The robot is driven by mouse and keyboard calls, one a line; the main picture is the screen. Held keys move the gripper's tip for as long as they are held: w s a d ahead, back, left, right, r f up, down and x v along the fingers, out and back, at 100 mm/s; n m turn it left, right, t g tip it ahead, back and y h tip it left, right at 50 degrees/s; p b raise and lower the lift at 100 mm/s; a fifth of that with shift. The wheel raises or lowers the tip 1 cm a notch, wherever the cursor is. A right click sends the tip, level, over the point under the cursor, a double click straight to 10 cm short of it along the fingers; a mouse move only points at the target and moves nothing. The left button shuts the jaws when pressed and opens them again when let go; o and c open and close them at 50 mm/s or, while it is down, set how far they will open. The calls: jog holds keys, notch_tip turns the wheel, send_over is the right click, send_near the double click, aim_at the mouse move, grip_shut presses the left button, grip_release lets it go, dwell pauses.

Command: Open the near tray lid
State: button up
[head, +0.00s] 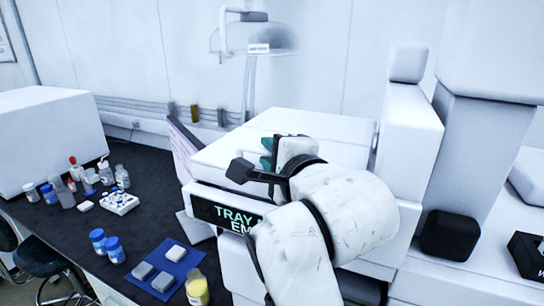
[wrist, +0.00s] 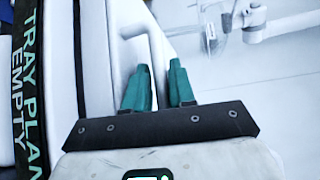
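The near tray lid (head: 235,158) is a white panel on top of the white instrument. It looks closed and lies flat. The instrument's front carries a black display (head: 205,209) reading "TRAY" and "EM…", partly hidden by my arm. The wrist view shows the display (wrist: 30,90) as "TRAY PLAN… EMPTY". My gripper (head: 267,152) is over the lid, its fingers partly hidden by my wrist. In the wrist view my gripper (wrist: 159,85) has two teal fingers apart.
Left on the dark bench stand bottles (head: 105,243), a white vial rack (head: 119,202) and a blue mat (head: 160,268) with small blocks. A yellow-filled jar (head: 197,288) is near the instrument's front. A white column (head: 407,140) rises on the right. A lamp (head: 255,40) hangs behind.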

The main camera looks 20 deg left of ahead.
grip_shut()
dwell(0.3)
